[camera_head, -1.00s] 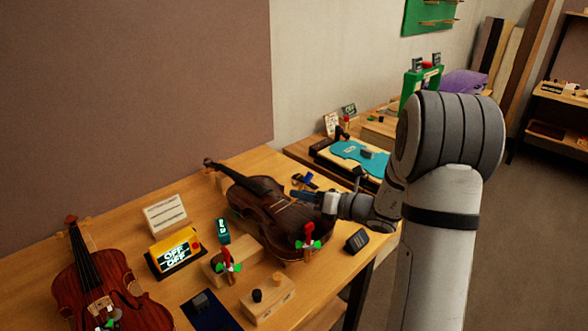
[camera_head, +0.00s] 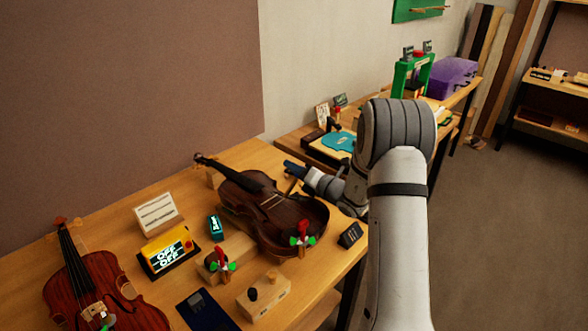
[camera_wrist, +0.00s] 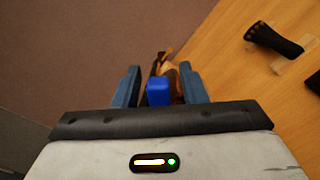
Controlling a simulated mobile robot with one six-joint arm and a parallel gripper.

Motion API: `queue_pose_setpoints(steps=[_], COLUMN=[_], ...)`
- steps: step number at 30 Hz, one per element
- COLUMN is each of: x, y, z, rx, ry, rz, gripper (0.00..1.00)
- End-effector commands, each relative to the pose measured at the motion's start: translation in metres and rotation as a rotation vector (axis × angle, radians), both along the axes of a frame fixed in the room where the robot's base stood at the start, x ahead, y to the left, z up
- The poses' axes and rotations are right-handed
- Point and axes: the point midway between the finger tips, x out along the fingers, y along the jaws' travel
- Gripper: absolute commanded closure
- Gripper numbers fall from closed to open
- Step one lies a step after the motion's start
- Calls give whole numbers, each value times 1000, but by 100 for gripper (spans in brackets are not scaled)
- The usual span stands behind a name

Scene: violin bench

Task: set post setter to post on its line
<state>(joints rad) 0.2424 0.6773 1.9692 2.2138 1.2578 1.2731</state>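My gripper (camera_head: 292,168) is over the far side of the bench, just behind the dark brown violin (camera_head: 268,215). In the wrist view its two blue fingers (camera_wrist: 160,86) stand on either side of a tool with a blue end, which I take for the post setter (camera_wrist: 158,91). Darker and orange-brown parts show beyond the blue end. The tool sits in line between the fingers and appears held, though the contact is not clear. A thin brown piece shows below the fingertips in the head view. The sound post and its line cannot be made out.
A redder violin (camera_head: 95,290) lies at the left. A yellow box reading OFF (camera_head: 168,252), a white card (camera_head: 157,214) and a wooden block (camera_head: 263,295) stand nearby. A green frame (camera_head: 412,75) and purple case (camera_head: 452,78) stand on the farther bench.

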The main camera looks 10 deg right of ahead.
Motion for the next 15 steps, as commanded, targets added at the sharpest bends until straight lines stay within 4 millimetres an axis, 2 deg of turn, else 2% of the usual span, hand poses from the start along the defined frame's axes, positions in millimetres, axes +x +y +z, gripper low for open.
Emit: queue_pose_setpoints(steps=[6,15], x=[0,0], y=[0,1], z=[0,0], rx=[0,-1], ry=[1,-1], rz=[1,1], gripper=[63,87])
